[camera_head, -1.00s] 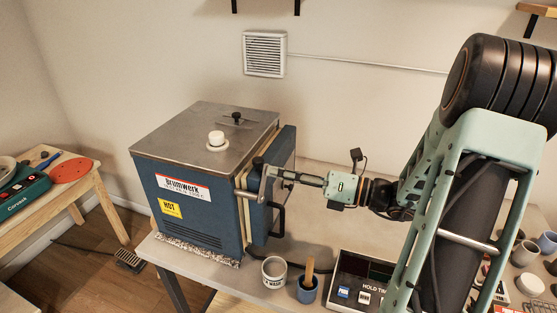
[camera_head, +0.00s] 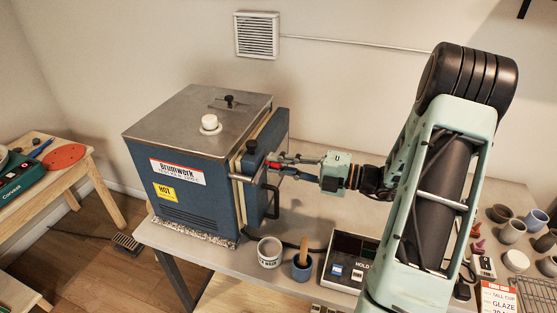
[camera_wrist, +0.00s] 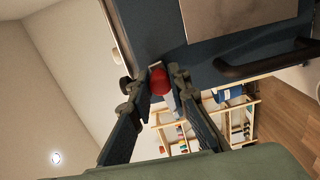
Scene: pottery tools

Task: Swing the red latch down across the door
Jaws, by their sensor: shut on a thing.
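The blue kiln (camera_head: 190,165) stands on the grey table, its door (camera_head: 272,132) on the right side with a cream strip along the seam. I cannot tell whether the door is fully shut. A black handle (camera_head: 271,203) sits low on it and also shows in the wrist view (camera_wrist: 262,65). My gripper (camera_head: 275,166) is at the door's face, shut on the red latch (camera_wrist: 158,82). The latch's red end is between the fingertips in the wrist view, and a little red (camera_head: 272,166) shows in the head view. The fingers hide the rest, so its angle is unclear.
A white cup (camera_head: 270,252) and a blue pot (camera_head: 302,266) with a wooden-handled tool stand in front of the door. Several cups stand at the right. The table behind my gripper is clear.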

